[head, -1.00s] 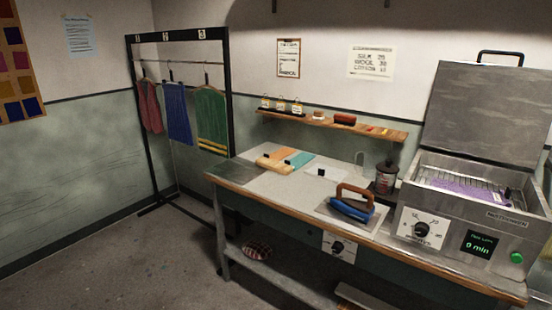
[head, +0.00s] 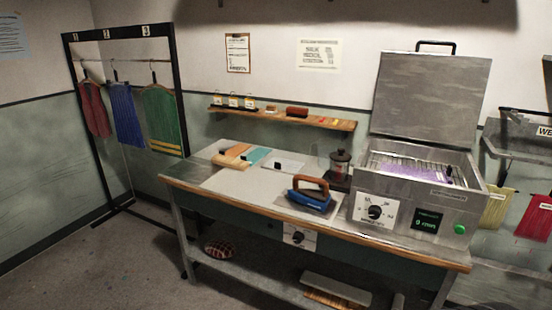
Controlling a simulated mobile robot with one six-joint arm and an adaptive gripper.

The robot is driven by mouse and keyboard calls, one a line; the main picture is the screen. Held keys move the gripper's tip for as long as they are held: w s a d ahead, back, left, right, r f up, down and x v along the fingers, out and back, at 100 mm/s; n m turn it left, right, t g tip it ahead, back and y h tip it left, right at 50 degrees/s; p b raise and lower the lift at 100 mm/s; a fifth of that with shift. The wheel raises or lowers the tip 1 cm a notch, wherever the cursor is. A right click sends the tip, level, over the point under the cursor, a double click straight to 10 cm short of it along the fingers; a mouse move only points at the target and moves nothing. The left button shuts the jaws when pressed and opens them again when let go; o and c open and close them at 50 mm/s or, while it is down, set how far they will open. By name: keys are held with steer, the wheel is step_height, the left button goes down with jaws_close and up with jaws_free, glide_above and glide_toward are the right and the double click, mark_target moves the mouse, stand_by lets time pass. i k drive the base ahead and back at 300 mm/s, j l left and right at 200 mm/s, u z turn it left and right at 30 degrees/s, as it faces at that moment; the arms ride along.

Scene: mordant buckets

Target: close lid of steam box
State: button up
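The steam box (head: 412,200) is a grey metal box on the right end of the workbench. Its lid (head: 425,98) stands open, raised upright at the back, with a black handle (head: 436,44) on its top edge. A purple cloth (head: 410,168) lies on a rack inside the box. The front carries a dial (head: 376,212), a small dark display with green text (head: 427,221) and a green button (head: 460,229). My gripper is not in view.
On the workbench (head: 240,190), a blue iron with a brown handle (head: 311,195) and a dark glass jar (head: 340,164) stand left of the box. A shelf (head: 335,123) hangs behind. A garment rack (head: 181,85) stands left. Yellow (head: 494,208) and red (head: 536,218) cloths hang right. Floor in front-left is clear.

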mark_target(439, 98)
steer(key=i+l+z, duration=0.65)
steer(key=i, duration=0.15)
steer(key=i+z, duration=0.35)
steer(key=i+l, duration=0.05)
steer(key=i, duration=0.05)
